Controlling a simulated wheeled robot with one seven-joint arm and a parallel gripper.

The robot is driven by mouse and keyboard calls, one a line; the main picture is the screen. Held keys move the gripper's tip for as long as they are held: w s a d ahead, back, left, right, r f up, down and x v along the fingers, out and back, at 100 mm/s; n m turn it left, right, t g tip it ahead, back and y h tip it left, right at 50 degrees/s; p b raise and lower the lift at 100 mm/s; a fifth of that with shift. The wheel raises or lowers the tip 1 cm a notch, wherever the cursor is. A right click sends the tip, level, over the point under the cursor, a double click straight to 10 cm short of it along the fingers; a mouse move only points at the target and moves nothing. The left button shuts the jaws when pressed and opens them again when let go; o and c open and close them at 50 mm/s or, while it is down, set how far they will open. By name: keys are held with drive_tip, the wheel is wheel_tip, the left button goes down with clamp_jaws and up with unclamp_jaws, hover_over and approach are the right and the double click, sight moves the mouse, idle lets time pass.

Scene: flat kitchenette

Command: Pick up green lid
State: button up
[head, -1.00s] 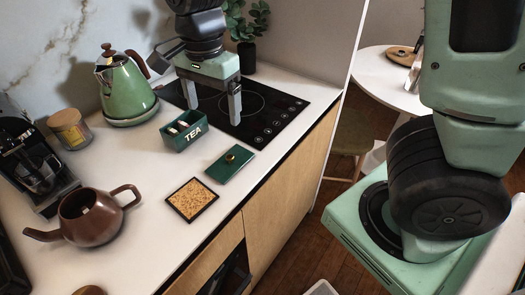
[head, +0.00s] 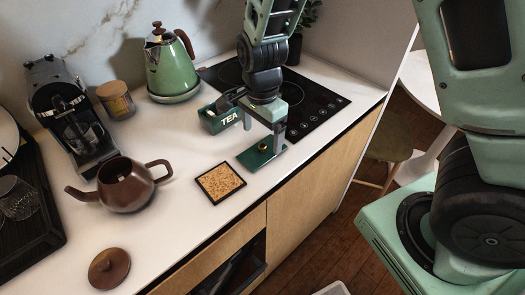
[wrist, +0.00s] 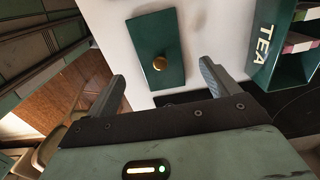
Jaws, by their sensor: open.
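The green lid (head: 254,158) is a flat dark green rectangle with a small brass knob, lying on the white counter near its front edge. It also shows in the wrist view (wrist: 174,38), with the knob facing up. My gripper (head: 262,142) is open and empty, with its fingers pointing down above the lid. In the head view one finger partly covers the lid. In the wrist view my fingertips (wrist: 162,78) lie on either side of the knob's line, a little short of the lid's middle. The green TEA box (head: 216,117) stands just behind and left of my gripper.
A cork-topped square trivet (head: 220,182) lies left of the lid. A brown teapot (head: 124,187), a green kettle (head: 175,70) and a coffee machine (head: 75,115) stand farther left. The black cooktop (head: 325,103) is to the right.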

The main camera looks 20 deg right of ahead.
sight(262, 146)
drive_tip(key=shift+d+f, duration=0.1)
drive_tip(key=shift+f, duration=2.3)
drive_tip(key=c, duration=1.1)
drive_tip(key=shift+o, duration=0.2)
drive_tip(key=shift+r, duration=0.1)
